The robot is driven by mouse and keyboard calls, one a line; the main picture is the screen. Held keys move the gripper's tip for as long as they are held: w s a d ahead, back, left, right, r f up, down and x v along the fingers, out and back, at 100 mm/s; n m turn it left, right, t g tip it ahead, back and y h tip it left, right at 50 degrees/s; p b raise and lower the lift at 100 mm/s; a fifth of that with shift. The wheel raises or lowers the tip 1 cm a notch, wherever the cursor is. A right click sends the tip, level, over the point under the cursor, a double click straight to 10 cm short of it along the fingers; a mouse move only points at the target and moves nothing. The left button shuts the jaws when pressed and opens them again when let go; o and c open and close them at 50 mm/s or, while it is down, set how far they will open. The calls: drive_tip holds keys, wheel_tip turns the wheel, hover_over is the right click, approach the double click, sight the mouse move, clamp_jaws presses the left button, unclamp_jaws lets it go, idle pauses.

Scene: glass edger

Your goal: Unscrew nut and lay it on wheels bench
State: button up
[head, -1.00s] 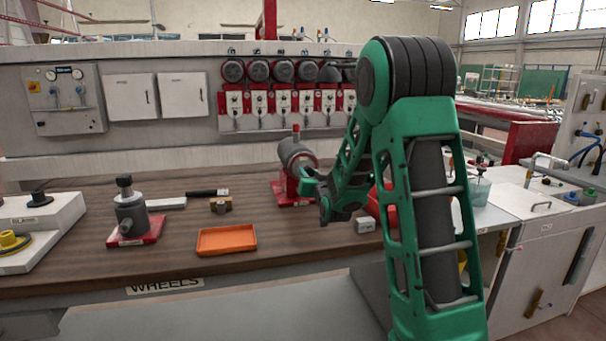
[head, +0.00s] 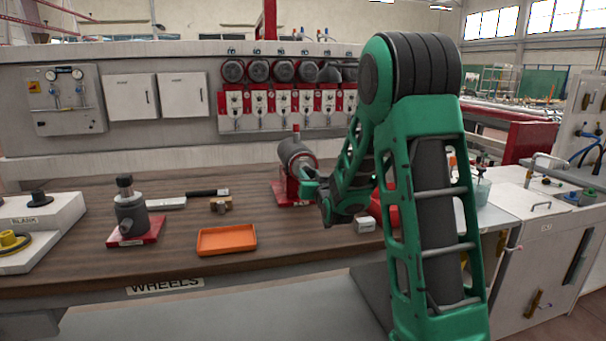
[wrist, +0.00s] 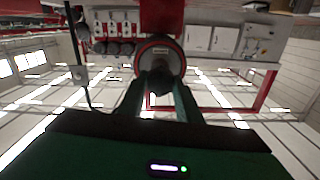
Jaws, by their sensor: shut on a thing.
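A grey motor spindle (head: 292,152) on a red stand is at the back middle of the wheels bench (head: 300,240), which has a brown wood top. My gripper (head: 307,187) is at the spindle's front, partly hidden by my own arm. In the wrist view, the spindle's round face with a red rim (wrist: 161,47) is straight ahead. My gripper's fingers (wrist: 159,88) are closed on a dark nut (wrist: 159,77) in front of that face. I cannot tell whether the nut is still threaded on or free of the spindle.
An orange tray (head: 226,240) lies at the bench front. Left of it stands a grey cylinder on a red base (head: 131,215). A brass block (head: 221,206), a black-handled tool (head: 205,193) and a small white box (head: 365,225) lie nearby. Bare wood lies right of the tray.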

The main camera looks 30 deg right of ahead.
sight(310, 175)
drive_tip(key=shift+s, duration=0.1)
idle(0.3)
drive_tip(key=shift+v, duration=1.75)
